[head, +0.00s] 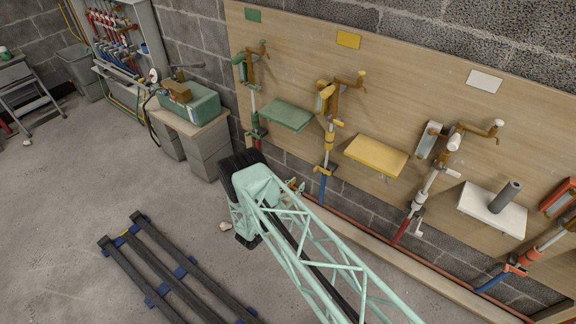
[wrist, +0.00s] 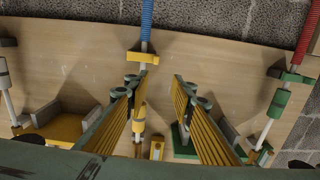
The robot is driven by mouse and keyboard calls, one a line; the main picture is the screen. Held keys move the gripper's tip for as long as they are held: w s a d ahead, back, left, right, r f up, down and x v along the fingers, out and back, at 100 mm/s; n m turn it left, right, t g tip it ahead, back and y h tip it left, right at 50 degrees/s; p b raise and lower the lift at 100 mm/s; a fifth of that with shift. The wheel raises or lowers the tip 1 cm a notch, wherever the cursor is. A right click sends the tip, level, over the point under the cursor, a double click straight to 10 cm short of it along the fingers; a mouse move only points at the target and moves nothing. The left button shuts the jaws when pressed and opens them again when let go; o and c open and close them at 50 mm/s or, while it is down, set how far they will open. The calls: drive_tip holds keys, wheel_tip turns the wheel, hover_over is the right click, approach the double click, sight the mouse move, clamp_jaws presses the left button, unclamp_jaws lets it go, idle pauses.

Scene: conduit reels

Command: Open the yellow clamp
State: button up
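The yellow clamp (head: 325,98) is mounted on the wooden board, with a yellow crank-like arm at its upper right. A pale pipe with yellow fittings runs below it into blue conduit. In the wrist view, where the scene appears inverted, the blue conduit (wrist: 146,25), a yellow bracket (wrist: 142,57) and a yellow fitting (wrist: 139,112) line up near the middle. A small yellow part (wrist: 157,150) shows lower down; whether it belongs to the clamp is unclear. My gripper (wrist: 157,82) is open, its ribbed fingers apart with nothing visibly held. The clamp's latch state is unclear.
A yellow shelf (head: 376,155) is right of the clamp and a green shelf (head: 286,114) left. Green (head: 250,66) and white (head: 430,140) clamps flank it. A bench with a green case (head: 190,103) stands left; dark rails (head: 170,265) lie on the floor.

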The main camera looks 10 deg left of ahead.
drive_tip(key=w+a+r+y, duration=0.1)
drive_tip(key=w+a+r, duration=0.4)
drive_tip(key=r, duration=0.2)
drive_tip(key=shift+r+m+g, duration=0.4)
idle(0.5)
drive_tip(key=shift+r, duration=0.15)
